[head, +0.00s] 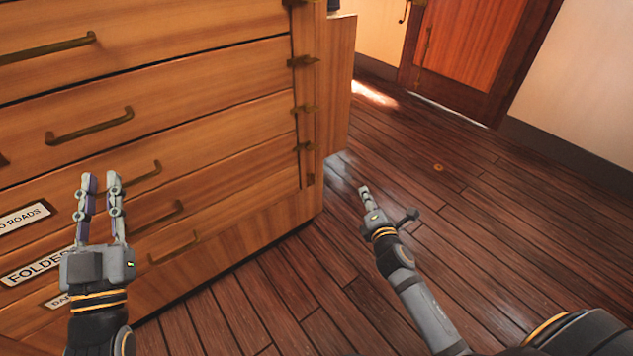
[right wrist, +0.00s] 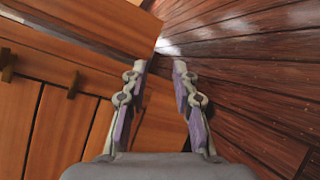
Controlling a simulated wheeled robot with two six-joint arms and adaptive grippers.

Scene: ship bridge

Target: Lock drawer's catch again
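A wooden drawer cabinet (head: 215,119) with brass handles fills the left of the head view. Small brass catches, such as the upper one (head: 302,61), the middle one (head: 304,108) and the lower one (head: 303,147), sit along a post at the drawers' right edge. I cannot tell which are locked. Two catches also show at the left of the right wrist view (right wrist: 73,85). My left gripper (head: 101,180) is open and empty before the lower drawers. My right gripper (head: 364,191) is open and empty, right of the cabinet's lower corner and apart from the catches; its parted fingers show in the wrist view (right wrist: 160,68).
A wooden panel (head: 339,85) juts out at the cabinet's right side. A wooden door (head: 465,45) stands at the back. Label plates (head: 25,217) sit on the drawers at the left.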

